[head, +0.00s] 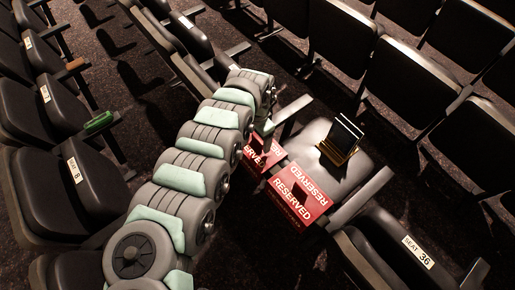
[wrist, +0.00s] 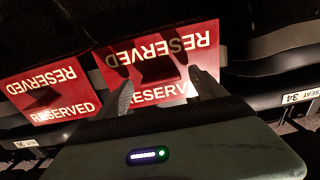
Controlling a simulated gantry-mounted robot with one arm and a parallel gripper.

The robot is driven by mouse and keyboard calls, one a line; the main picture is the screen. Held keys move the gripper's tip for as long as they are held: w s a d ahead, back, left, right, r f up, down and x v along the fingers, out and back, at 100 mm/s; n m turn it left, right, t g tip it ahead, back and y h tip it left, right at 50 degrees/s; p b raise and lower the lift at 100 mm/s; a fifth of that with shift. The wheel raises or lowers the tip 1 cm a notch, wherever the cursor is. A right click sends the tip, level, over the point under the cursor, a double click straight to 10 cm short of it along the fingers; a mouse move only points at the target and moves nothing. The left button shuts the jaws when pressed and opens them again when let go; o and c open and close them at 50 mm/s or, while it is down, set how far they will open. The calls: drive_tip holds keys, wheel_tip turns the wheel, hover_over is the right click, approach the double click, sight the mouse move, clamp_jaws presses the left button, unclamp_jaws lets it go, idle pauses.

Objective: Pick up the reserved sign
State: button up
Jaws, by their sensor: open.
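Two red signs with white RESERVED lettering hang over the seats. One sign (head: 298,193) shows fully in the head view and at the left of the wrist view (wrist: 48,92). The other sign (head: 255,160) is partly hidden by my arm in the head view.
A dark tablet-like object (head: 342,140) on a gold stand rests on the seat behind the signs. Rows of dark folding seats with armrests surround my arm. A green object (head: 99,123) lies on an armrest at left. Number plates mark seat 36 (head: 418,252) and seat 34 (wrist: 300,96).

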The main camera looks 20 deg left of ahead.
drive_tip(key=shift+f, duration=0.8)
drive_tip(key=shift+a, duration=0.1)
drive_tip(key=shift+c, duration=0.2)
clamp_jaws()
